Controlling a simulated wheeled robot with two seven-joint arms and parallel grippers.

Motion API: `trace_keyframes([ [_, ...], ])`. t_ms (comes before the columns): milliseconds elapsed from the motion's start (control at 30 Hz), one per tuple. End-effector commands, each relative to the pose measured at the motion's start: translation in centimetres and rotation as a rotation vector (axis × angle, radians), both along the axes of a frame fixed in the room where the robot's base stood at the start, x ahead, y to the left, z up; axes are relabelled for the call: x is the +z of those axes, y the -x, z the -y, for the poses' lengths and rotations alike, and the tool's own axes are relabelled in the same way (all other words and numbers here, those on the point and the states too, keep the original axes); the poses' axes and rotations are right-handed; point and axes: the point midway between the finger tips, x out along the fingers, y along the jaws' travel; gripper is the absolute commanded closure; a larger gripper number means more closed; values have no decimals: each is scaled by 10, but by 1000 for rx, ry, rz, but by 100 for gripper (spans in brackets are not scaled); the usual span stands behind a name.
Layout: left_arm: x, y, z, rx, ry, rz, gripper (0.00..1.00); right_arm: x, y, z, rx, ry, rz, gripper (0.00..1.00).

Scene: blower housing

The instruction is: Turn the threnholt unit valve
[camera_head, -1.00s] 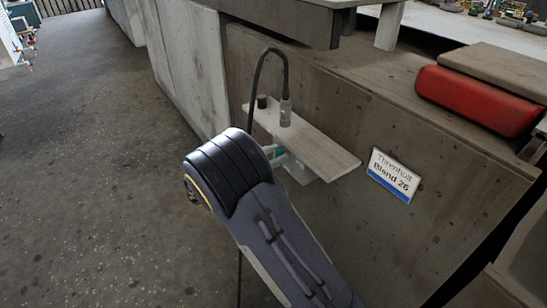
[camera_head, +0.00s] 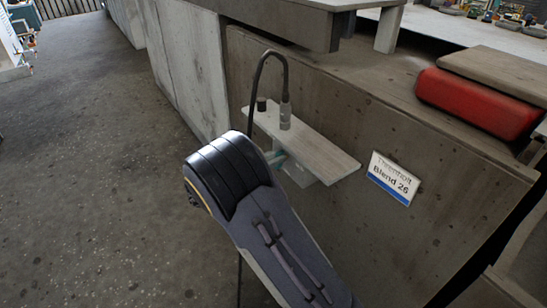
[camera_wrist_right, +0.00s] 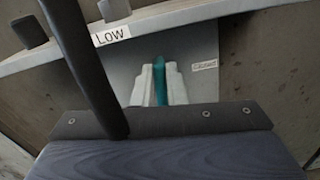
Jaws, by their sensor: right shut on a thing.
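The threnholt unit is a pale shelf-like bracket (camera_head: 318,148) on the concrete wall, with a grey cylindrical fitting and a black hose on top. Its valve handle is a teal lever (camera_wrist_right: 160,82) below the shelf. My right gripper (camera_wrist_right: 159,84) is shut on the teal lever, with one pale finger on each side, in the right wrist view. My left gripper is not in view.
A sign (camera_head: 393,178) reading "Threnholt Blend 26" is on the wall. A LOW label (camera_wrist_right: 111,36) is on the shelf edge; a small label (camera_wrist_right: 205,65), seemingly "Closed", sits beside the lever. The black hose (camera_wrist_right: 84,65) crosses close to the wrist camera. A red cushion (camera_head: 478,101) lies right.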

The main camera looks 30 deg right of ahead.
Motion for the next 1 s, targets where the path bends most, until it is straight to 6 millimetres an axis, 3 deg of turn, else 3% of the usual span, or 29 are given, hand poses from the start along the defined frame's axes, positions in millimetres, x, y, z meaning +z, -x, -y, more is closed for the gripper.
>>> trace_keyframes([
  [467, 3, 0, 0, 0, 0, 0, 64, -3, 7, 0, 0, -30, 388, 100],
  [1000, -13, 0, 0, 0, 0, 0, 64, -11, 13, 1, 0, -70, 900, 100],
])
